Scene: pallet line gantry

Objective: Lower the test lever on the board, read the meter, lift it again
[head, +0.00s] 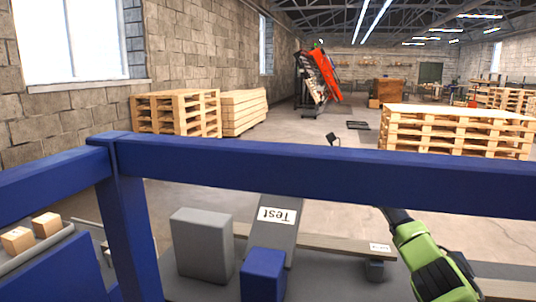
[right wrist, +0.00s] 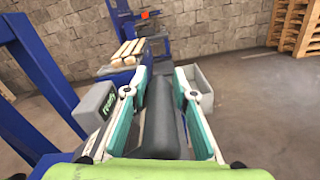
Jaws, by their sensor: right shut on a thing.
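In the right wrist view my right gripper (right wrist: 160,76) has its two teal fingers on either side of a thick dark grey bar, which I take to be the test lever (right wrist: 158,125), and is shut on it. A grey box with a lit green display, the meter (right wrist: 97,104), stands left of the fingers; its display seems to read "ready". In the head view the meter's plain grey back (head: 203,246) shows, and a tilted grey plate labelled "Test" (head: 277,216) is upside down to me. The blue beam hides my right fingers there. My left gripper is in neither view.
A blue gantry beam (head: 320,170) crosses the head view in front of the board. A blue block (head: 263,276) stands near the plate. A plank (head: 335,243) runs right behind it. Small boxes (head: 17,240) lie at left. Pallet stacks (head: 460,130) stand farther off.

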